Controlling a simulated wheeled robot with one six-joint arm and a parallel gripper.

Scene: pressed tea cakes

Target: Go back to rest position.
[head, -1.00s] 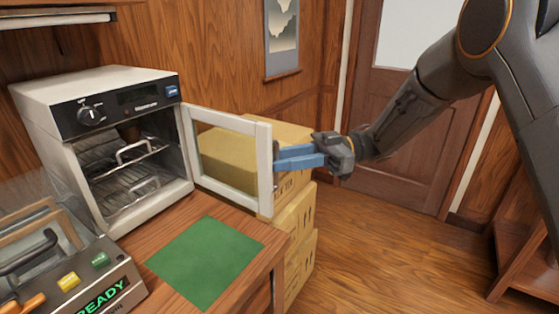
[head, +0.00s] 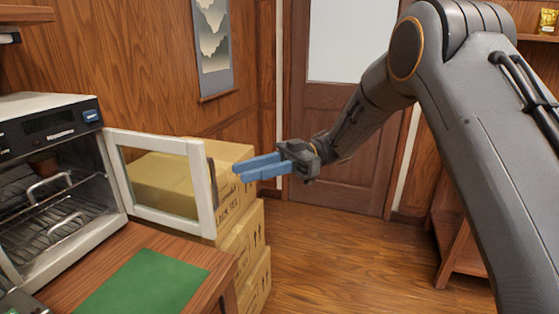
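My gripper (head: 236,172) is held in the air just right of the oven door's free edge, over the stacked boxes. Its two blue fingers point left, a narrow gap shows between the tips, and nothing is held. The white-framed glass oven door (head: 203,190) stands swung open, with a dark handle (head: 212,182) on its right side. The gripper appears clear of that handle. The oven (head: 50,104) shows wire racks inside and a small brown object (head: 43,164) in its upper part, partly hidden.
A green mat (head: 145,285) lies bare on the wooden counter (head: 75,268). Stacked cardboard boxes (head: 243,240) stand behind the door and beside the counter. A hanging scroll (head: 213,50) is on the wall. Open floor (head: 345,250) lies below my arm, before a brown room door (head: 345,150).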

